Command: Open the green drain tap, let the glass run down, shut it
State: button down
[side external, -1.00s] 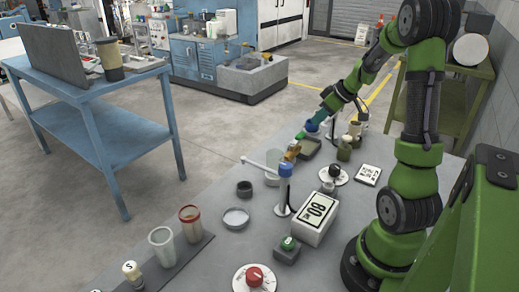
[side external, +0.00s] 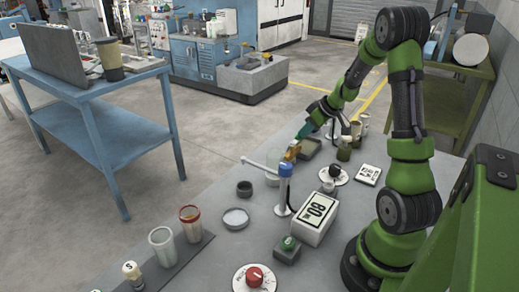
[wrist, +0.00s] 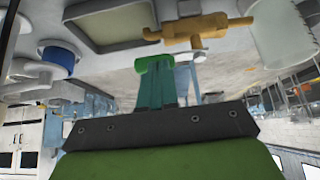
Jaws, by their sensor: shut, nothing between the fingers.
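The brass tap (side external: 292,150) sits in front of my fingertips in the side view, and it also shows near the top of the wrist view (wrist: 195,32). A bright green piece (wrist: 155,64), perhaps the tap's handle, is right at my fingertips; I cannot tell whether they touch. My gripper (side external: 299,139) is shut and empty, with its teal fingers (wrist: 160,92) together and slanting down to the tap. The clear glass (side external: 272,158) stands just left of the tap, and it shows at upper right in the wrist view (wrist: 283,35). Its liquid level is unclear.
A blue-capped post (side external: 285,180) stands close in front of the tap. A white numbered box (side external: 315,218), a green button (side external: 289,243) and a red knob (side external: 254,276) are nearer. A shallow tray (side external: 311,149) lies behind. Open dishes (side external: 236,218) stand at left.

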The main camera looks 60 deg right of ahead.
jog(key=shift+w+d+n+y, duration=0.15)
jog(key=shift+w+n+y, duration=0.15)
jog(key=shift+n, duration=0.3)
jog(key=shift+w+d+n+y, duration=0.15)
jog(key=shift+w+n+y, duration=0.5)
jog(key=shift+n, duration=0.55)
jog(key=w+n+g+y, duration=0.1)
jog(key=n, duration=0.2)
jog(key=w+a+n+g+y, duration=0.1)
jog(key=w+n, duration=0.1)
jog(key=w+a+n+g+y, duration=0.1)
jog(key=n+y, duration=0.1)
jog(key=n, duration=0.1)
jog(key=shift+w+n+g, duration=0.3)
jog(key=shift+s+a, duration=0.1)
jog(key=shift+s, duration=0.05)
jog(key=shift+s+a, duration=0.25)
jog(key=shift+s, duration=0.35)
jog(key=w+v, duration=0.1)
jog(key=v, duration=1.3)
jog(key=shift+w+d, duration=0.25)
jog(key=shift+w, duration=0.2)
